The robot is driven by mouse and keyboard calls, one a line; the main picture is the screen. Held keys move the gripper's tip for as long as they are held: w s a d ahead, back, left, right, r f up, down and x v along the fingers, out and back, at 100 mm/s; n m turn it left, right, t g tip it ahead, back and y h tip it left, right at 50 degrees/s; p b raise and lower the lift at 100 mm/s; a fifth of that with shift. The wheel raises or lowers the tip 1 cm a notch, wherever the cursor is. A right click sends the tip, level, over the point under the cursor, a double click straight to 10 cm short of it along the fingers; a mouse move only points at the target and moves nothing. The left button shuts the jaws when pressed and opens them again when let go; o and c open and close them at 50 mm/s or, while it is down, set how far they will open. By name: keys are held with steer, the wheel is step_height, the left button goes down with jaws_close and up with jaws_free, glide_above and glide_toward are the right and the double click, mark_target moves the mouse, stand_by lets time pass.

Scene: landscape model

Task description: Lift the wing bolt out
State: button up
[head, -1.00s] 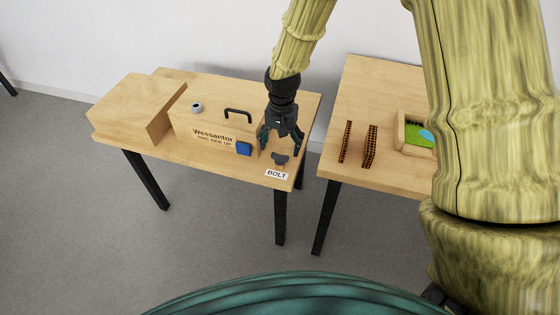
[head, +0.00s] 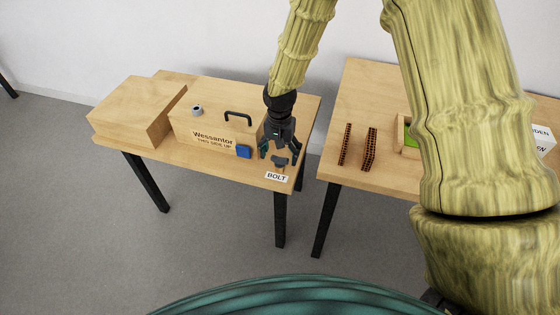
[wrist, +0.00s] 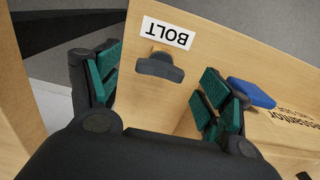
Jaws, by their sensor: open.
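The wing bolt (head: 280,161) is a dark grey winged piece at the front right of the left table, behind a white label reading BOLT (head: 276,176). In the wrist view the bolt (wrist: 159,67) shows between and beyond the fingers, beside the label (wrist: 167,33). My gripper (head: 278,154) is open and points down just above and behind the bolt. In the wrist view its green-padded fingers (wrist: 160,88) stand wide apart, and nothing is between the pads. I cannot tell the exact height gap to the bolt. The bolt's lower part is hidden.
A wooden case marked Wessantor (head: 212,137) with a black handle and a blue latch (head: 244,151) stands close left of my gripper. A wooden block (head: 130,108) sits farther left. The right table (head: 345,90) holds brown slatted strips (head: 369,148), across a narrow gap.

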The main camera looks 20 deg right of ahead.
mark_target(280, 158)
steer(key=shift+w+f, duration=0.1)
steer(key=shift+f, duration=1.8)
steer(key=c, duration=1)
